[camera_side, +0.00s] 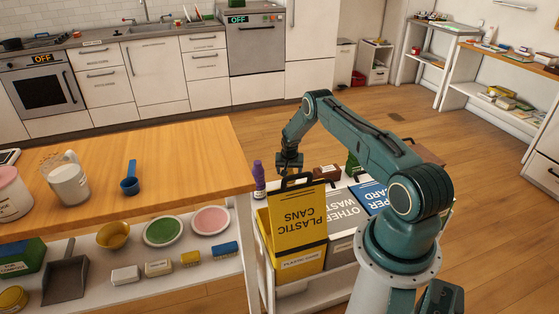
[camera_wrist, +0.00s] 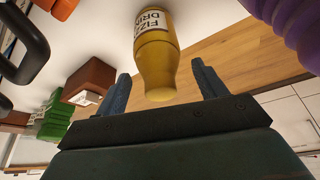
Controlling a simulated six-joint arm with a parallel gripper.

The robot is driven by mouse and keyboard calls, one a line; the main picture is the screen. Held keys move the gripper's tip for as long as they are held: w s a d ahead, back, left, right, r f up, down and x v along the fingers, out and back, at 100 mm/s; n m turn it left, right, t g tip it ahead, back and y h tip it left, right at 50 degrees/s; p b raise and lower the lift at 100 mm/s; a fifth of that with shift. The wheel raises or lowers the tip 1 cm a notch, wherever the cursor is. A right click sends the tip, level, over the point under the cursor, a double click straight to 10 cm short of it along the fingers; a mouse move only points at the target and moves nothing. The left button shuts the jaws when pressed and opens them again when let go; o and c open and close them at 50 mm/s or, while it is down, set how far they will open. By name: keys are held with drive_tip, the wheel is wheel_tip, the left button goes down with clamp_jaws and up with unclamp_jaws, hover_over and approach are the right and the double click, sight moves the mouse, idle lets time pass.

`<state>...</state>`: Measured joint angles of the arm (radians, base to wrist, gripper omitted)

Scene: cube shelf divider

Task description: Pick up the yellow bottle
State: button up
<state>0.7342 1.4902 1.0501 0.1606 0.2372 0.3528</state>
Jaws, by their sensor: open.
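The yellow bottle (camera_wrist: 155,60) shows in the wrist view, with a white label reading in part "FIZZ DRIN" and its neck end toward my gripper. My gripper (camera_wrist: 161,72) is open, with one blue finger to each side of the bottle's neck end. Gaps show between the bottle and both fingers. In the side view my gripper (camera_side: 289,160) points down above the back of the yellow bin. I cannot make out the yellow bottle in that view; the gripper or the raised yellow lid may hide it.
A purple bottle (camera_side: 258,178) stands left of my gripper and also shows in the wrist view (camera_wrist: 295,30). A brown box (camera_wrist: 90,80) and a green object (camera_wrist: 53,117) lie on the other side. The yellow bin's raised lid (camera_side: 298,217) stands in front of my gripper.

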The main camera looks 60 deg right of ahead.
drive_tip(key=shift+d+f, duration=0.1)
drive_tip(key=shift+f, duration=0.05)
idle(0.4)
drive_tip(key=c, duration=1.4)
